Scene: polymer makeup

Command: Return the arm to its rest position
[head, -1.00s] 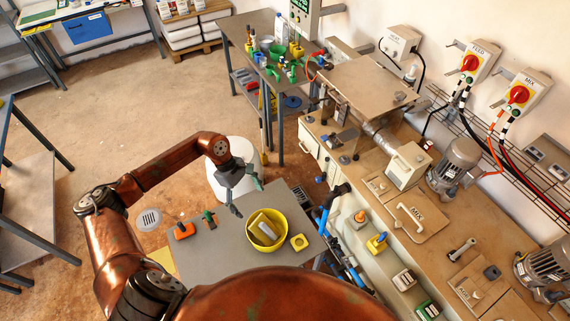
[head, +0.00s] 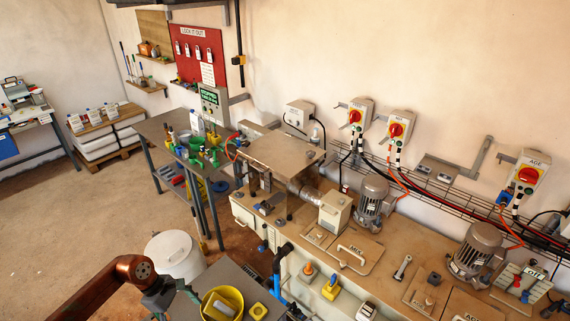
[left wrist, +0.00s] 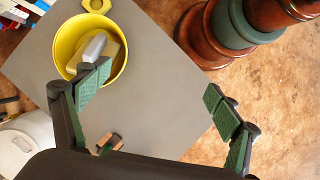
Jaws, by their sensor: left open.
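My left arm (head: 110,283) comes in at the bottom left of the head view, with its left gripper (head: 178,292) beside the yellow bowl. In the left wrist view the left gripper (left wrist: 155,84) is open, its green-padded fingers wide apart with nothing between them. One finger overlaps the yellow bowl (left wrist: 66,47) in that view; I cannot tell whether it touches. The bowl stands on a grey tabletop (left wrist: 150,105) and holds a pale block-like object (left wrist: 108,48). The right gripper is not in view.
A white drum (head: 174,258) stands behind the left gripper. A bench with motors (head: 372,200) and hatches runs along the right wall. A yellow ring-like piece (head: 258,311) lies beside the bowl. Open floor (head: 60,235) lies to the left.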

